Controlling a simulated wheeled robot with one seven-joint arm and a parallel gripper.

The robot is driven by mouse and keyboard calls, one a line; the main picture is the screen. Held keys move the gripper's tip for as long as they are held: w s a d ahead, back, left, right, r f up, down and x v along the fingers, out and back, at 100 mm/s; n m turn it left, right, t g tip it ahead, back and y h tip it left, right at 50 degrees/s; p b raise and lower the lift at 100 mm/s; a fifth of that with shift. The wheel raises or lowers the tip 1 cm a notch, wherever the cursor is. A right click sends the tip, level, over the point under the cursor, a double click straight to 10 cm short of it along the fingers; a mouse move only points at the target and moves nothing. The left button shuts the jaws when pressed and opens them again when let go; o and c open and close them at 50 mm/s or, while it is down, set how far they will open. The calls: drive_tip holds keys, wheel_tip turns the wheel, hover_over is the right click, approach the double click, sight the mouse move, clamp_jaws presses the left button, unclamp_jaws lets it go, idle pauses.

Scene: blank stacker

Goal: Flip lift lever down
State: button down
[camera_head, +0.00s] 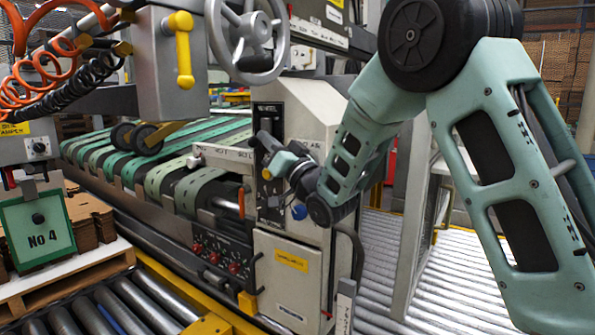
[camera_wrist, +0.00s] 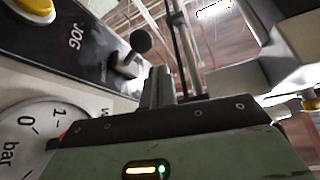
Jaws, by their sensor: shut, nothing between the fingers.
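A short lever with a black ball knob (camera_wrist: 140,41) stands out from a dark panel marked JOG (camera_wrist: 70,62) in the wrist view. No lift label is readable, so I cannot confirm that it is the lift lever. My gripper (camera_wrist: 160,86) is shut and empty, with its fingertips close to the lever's base; I cannot tell whether they touch. In the head view my gripper (camera_head: 266,141) is at the dark upright control panel (camera_head: 270,205) on the machine's front. My gripper and wrist hide part of that panel, and the lever is not clear there.
A round bar gauge (camera_wrist: 30,135) and a yellow button (camera_wrist: 36,6) are near the panel. A grey box with a yellow handle (camera_head: 182,52) and a handwheel (camera_head: 248,40) are above left. Green belts (camera_head: 165,170) run left of the panel. Rollers (camera_head: 440,275) lie at right.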

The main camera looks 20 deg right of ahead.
drive_tip(key=b+v, duration=0.1)
drive_tip(key=v, duration=1.2)
drive_tip(key=shift+s+f, duration=0.25)
drive_tip(key=shift+s, duration=0.05)
drive_tip(key=shift+d, duration=0.1)
drive_tip(key=s+a+f+n+g+h, duration=0.2)
drive_tip(key=s+a+f+g+h, duration=0.15)
drive_tip(key=a+f+g, duration=0.85)
drive_tip(key=s+a+f+n+g+h, duration=0.1)
drive_tip(key=s+f+n+g, duration=0.15)
drive_tip(key=s, duration=0.65)
drive_tip(key=s+f+n+g+h, duration=0.15)
drive_tip(key=s+g, duration=0.25)
drive_tip(key=s, duration=0.4)
drive_tip(key=s+a+f+n+g+h, duration=0.15)
drive_tip(key=s+g, duration=0.25)
drive_tip(key=s, duration=0.5)
wheel_tip(320, 180, up, 24)
drive_tip(key=p, duration=2.4)
drive_tip(key=shift+s+d+m, duration=0.2)
drive_tip(key=shift+d+m, duration=0.1)
drive_tip(key=shift+m, duration=0.05)
